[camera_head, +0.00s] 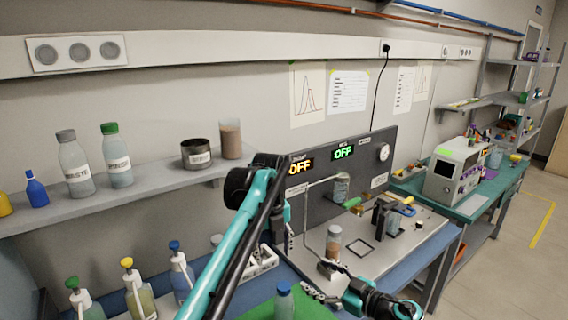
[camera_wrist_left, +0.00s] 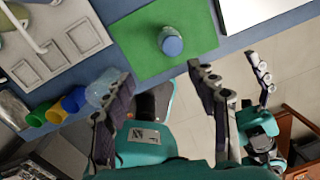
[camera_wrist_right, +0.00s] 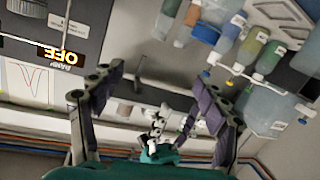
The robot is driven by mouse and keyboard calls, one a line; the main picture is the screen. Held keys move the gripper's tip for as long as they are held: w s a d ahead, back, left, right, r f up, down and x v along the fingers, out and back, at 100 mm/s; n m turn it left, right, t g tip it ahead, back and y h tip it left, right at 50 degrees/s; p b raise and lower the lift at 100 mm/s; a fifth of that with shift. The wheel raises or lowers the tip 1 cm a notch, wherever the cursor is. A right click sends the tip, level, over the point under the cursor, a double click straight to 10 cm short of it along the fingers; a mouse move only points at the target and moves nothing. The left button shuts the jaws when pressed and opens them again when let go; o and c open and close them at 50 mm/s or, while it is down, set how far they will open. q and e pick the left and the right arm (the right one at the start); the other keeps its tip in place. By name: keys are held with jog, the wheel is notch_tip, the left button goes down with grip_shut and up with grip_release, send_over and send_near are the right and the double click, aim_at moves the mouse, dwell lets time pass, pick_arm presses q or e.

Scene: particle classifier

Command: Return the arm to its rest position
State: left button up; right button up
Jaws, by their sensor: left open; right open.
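My left arm (camera_head: 225,245) rises from the bottom of the head view to a black joint before the shelf. Its fingertips are hard to make out there. In the left wrist view my left gripper (camera_wrist_left: 160,75) is open and empty above the table's edge, near the green mat (camera_wrist_left: 125,35). My right gripper (camera_head: 325,282) is low at the bottom centre of the head view, right of the mat. In the right wrist view its fingers (camera_wrist_right: 155,85) are spread with nothing held. The view is upside down, towards the wall.
A blue-capped bottle (camera_head: 284,300) stands on the mat. A wall shelf (camera_head: 130,192) holds bottles. Floor is open at right.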

jog(key=d+r+m+t+h, duration=0.4)
jog(key=r+t, duration=0.2)
jog(key=r, duration=0.6)
pick_arm(q)
jog(key=s+a+f+n+t, duration=0.25)
jog(key=s+a+n, duration=0.75)
jog(key=s+n, duration=0.5)
pick_arm(e)
jog(key=s+d+r+m+h, duration=0.2)
jog(key=s+d+m+h, duration=0.2)
jog(key=d+m+h, duration=0.45)
pick_arm(q)
jog(key=s+a+f+n+t, duration=0.4)
jog(key=s+f+n, duration=0.6)
jog(key=n, duration=0.6)
jog(key=shift+s+a+f, duration=0.3)
jog(key=shift+s+a, duration=0.2)
jog(key=shift+s, duration=0.35)
pick_arm(e)
jog(key=s+a+f+g, duration=0.2)
jog(key=s+f+g, duration=0.3)
jog(key=s+f, duration=0.4)
jog(key=s+a+f+n+g, duration=0.1)
jog(key=s+a+f+g, duration=0.1)
jog(key=s+f+g, duration=0.3)
jog(key=s+f, duration=0.4)
jog(key=s, duration=0.4)
jog(key=shift+a+f+y, duration=0.2)
jog(key=shift+f+y, duration=0.05)
jog(key=shift+y, duration=0.1)
